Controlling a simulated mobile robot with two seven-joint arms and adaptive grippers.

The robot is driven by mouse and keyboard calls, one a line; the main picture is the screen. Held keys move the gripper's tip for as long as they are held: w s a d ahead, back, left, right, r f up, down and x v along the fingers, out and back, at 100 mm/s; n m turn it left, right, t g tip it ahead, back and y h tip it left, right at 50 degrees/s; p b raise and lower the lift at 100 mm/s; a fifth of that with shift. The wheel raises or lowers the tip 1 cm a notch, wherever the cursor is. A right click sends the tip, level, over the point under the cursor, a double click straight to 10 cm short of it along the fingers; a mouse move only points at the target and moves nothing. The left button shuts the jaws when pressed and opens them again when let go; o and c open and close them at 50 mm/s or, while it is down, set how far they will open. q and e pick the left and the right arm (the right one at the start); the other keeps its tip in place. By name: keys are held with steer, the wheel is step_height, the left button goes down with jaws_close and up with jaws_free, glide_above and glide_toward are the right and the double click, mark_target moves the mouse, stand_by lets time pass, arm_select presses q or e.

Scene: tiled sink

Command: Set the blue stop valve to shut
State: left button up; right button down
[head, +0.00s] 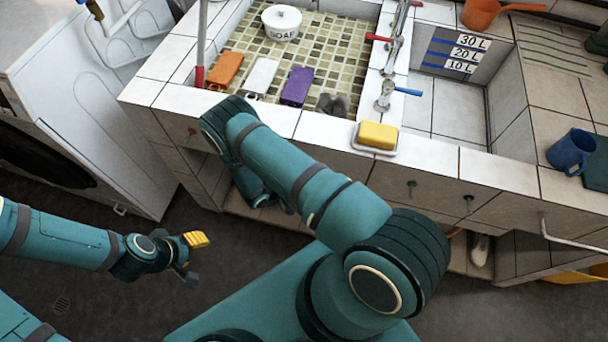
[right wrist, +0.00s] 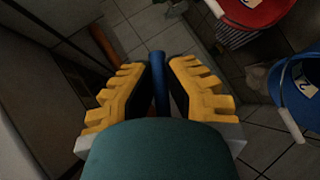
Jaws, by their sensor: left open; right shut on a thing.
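A blue bar (right wrist: 161,85) stands between the two yellow fingers of my right gripper (right wrist: 159,78) in the right wrist view. It looks like the handle of the blue stop valve, but the valve's body and the handle's setting cannot be made out. The fingers are closed on the bar. In the head view my right arm reaches down at the sink's front, and its gripper is hidden behind the arm and the counter. My left gripper (head: 193,256) is open and empty over the floor, left of the sink.
A sink basin holds a soap bowl (head: 281,22) and coloured blocks. A yellow sponge (head: 377,136) lies on the front ledge. A tap has a blue lever (head: 407,91). A blue mug (head: 570,152) stands right. In the right wrist view, red (right wrist: 252,12) and blue (right wrist: 298,95) buckets are at right.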

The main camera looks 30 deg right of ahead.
steer(key=shift+w+f+m+t+y, duration=0.1)
steer(key=shift+f+m+t+y, duration=0.2)
steer(key=shift+y, duration=0.1)
stand_by(0.3)
steer(key=c, duration=1)
jaws_free()
steer(key=shift+a+p, duration=0.1)
steer(key=shift+p, duration=0.2)
steer(key=w+v, duration=0.1)
steer(key=v, duration=1.1)
steer(key=shift+s, duration=0.5)
steer(key=shift+o, duration=0.3)
